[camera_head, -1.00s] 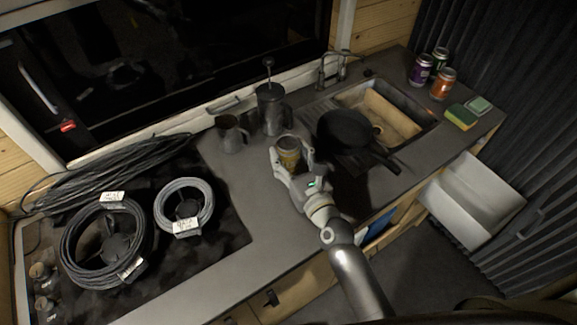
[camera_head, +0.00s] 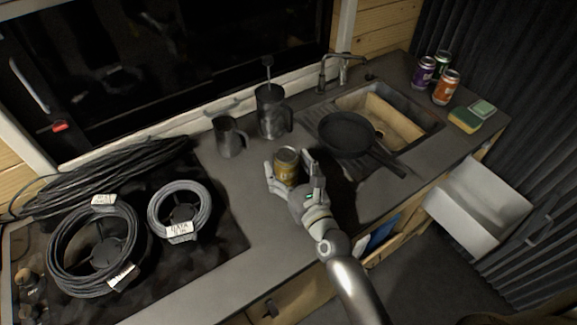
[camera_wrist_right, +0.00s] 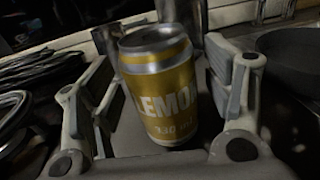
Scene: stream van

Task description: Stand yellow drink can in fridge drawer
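The yellow drink can (camera_head: 288,168) stands upright on the grey counter, left of the pan. In the right wrist view the can (camera_wrist_right: 160,90) shows its "LEMON" label, silver rim and top. My right gripper (camera_head: 292,168) has one finger on each side of the can. In the wrist view its fingers (camera_wrist_right: 170,100) are spread, with a clear gap between the can and the right-hand finger; the left-hand finger is close to the can. An open white drawer (camera_head: 462,222), apparently the fridge drawer, sticks out below the counter at the right. My left gripper is out of view.
A dark pan (camera_head: 345,132) lies by the sink (camera_head: 420,122), its handle toward the counter's front edge. A dark jug (camera_head: 228,138) and a French press (camera_head: 270,112) stand behind the can. Cable coils (camera_head: 97,250) cover the left side. Several other cans (camera_head: 445,88) and a sponge (camera_head: 464,120) are at the right.

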